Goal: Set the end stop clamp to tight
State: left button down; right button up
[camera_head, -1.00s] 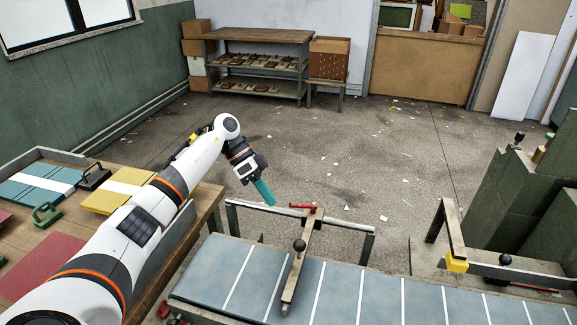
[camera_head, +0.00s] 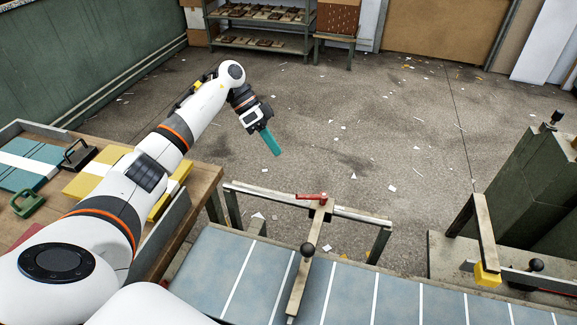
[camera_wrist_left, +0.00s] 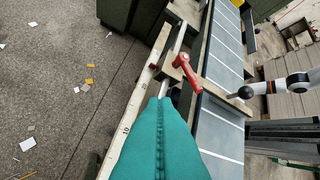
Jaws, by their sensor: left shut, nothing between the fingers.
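The end stop clamp has a red lever (camera_head: 312,197) on the far rail, at the end of a wooden stop bar (camera_head: 305,265) that lies across the feeder bed. The lever points left in the head view, and it shows as a red handle (camera_wrist_left: 187,75) in the left wrist view. A black ball knob (camera_head: 307,250) stands on the bar. My left gripper (camera_head: 277,152) has teal fingers, shut and empty, beyond the rail and up-left of the lever. In the left wrist view, the fingertips (camera_wrist_left: 167,102) appear just below the lever, apart from it. My right gripper is out of view.
The blue-grey feeder bed (camera_head: 395,295) with white lines runs along the front. A wooden table (camera_head: 205,185) with boards and a green clamp-like tool (camera_head: 28,203) is at left. The floor beyond the rail is open.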

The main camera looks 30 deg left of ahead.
aim_at(310, 198)
pick_arm(q)
jog(key=s+d+f+p, duration=0.1)
jog(key=d+f, duration=0.1)
jog(key=d, duration=0.1)
jog(key=s+d+f+p, duration=0.1)
jog(key=d+f, duration=0.1)
jog(key=d, duration=0.1)
jog(key=d+f+p, duration=0.1)
jog(key=d+f, duration=0.1)
jog(key=d, duration=0.1)
jog(key=shift+s+f, duration=0.2)
jog(key=shift+s, duration=0.2)
